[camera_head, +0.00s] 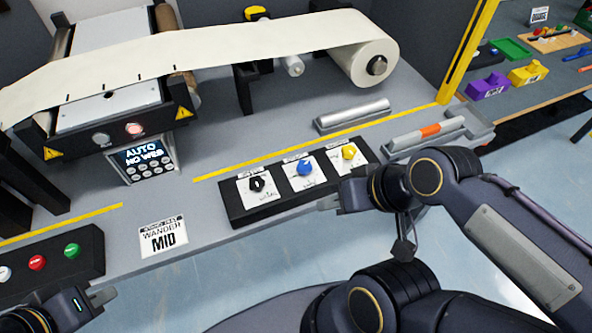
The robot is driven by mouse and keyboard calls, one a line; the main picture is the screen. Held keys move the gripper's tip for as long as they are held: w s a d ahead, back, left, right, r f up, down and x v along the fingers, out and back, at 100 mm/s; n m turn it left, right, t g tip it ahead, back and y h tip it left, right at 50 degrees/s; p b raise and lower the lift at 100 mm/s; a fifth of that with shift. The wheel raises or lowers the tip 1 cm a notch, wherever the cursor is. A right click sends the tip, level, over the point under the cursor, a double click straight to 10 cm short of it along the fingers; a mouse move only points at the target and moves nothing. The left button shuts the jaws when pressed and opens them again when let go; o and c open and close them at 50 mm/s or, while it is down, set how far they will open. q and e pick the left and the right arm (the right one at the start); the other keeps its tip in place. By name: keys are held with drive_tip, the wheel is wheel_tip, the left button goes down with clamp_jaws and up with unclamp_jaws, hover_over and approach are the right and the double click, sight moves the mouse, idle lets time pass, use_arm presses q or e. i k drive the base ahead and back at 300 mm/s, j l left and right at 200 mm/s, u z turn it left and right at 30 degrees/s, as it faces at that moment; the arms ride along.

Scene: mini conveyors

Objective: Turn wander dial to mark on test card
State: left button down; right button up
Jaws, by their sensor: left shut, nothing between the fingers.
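The test card (163,236) lies on the grey bench and reads "WANDER" and "MID". A dark panel (236,212) to its right carries three dials on white plates: a black dial (257,184), a blue dial (304,168) and a yellow dial (348,153). The small labels on the plates are too small to read, so I cannot tell which is the wander dial. My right gripper (326,201) is just in front of the panel, below the blue dial, apart from the dials; its opening is unclear. My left gripper (102,297) is shut and empty at the lower left, below the button box.
A button box (50,262) with white, red and green buttons stands at the left. A display unit (148,160) reads "AUTO NO WEB". Behind are a paper web (220,45) and its roll (372,62). A metal bar (352,115) lies behind the panel.

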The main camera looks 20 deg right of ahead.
sight(348, 153)
drive_tip(key=z, duration=1.35)
